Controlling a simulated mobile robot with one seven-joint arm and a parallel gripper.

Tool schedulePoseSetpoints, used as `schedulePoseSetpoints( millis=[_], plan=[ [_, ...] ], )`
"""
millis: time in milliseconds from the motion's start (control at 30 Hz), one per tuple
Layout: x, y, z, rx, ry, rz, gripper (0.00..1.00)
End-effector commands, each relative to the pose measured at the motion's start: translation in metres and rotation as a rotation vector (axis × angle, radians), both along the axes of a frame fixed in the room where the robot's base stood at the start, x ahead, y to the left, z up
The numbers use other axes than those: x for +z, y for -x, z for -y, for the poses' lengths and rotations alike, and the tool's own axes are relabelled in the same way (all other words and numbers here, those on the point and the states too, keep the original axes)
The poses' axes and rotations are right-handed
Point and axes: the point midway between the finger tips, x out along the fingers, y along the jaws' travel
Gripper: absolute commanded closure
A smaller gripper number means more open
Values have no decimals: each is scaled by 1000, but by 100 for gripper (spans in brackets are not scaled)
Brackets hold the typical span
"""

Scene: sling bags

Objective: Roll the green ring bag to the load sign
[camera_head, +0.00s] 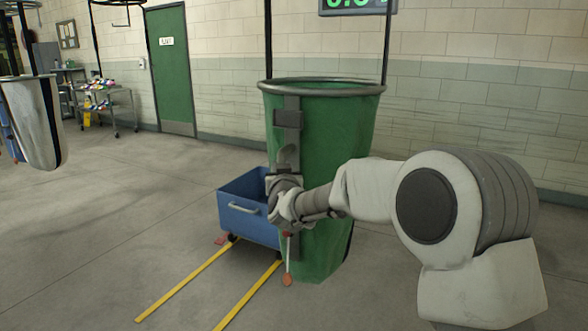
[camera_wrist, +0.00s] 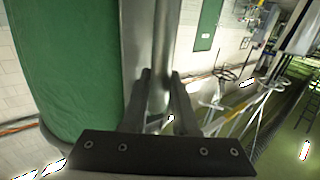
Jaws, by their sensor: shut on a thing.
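The green ring bag (camera_head: 335,135) hangs upright by straps from above, with a grey metal ring at its mouth. A grey vertical bar (camera_head: 292,150) runs down its front. My gripper (camera_head: 284,183) is at the bar's lower part, and my arm covers part of the bag. In the wrist view my gripper's fingers (camera_wrist: 162,76) are closed around the grey bar, with the green cloth (camera_wrist: 65,70) just left. A dark sign with green digits (camera_head: 357,5) is above and behind the bag, cut by the top edge. I cannot read any sign as "load".
A blue cart (camera_head: 245,208) stands behind and left of the bag. Yellow floor lines (camera_head: 190,283) run toward it. A white bag (camera_head: 33,120) hangs at far left. A shelf cart (camera_head: 105,108) and green door (camera_head: 172,70) are at the back. The left-middle floor is clear.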

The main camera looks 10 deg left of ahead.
Motion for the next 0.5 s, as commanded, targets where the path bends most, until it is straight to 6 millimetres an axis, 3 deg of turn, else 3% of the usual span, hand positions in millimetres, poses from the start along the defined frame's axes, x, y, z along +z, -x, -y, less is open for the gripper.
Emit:
schedulePoseSetpoints(
  millis=[433, 467, 500],
  plan=[
    [1, -1, -4, 0, -1, 3, 100],
    [1, -1, -4, 0, 0, 3, 69],
    [1, -1, -4, 0, -1, 3, 62]
  ],
)
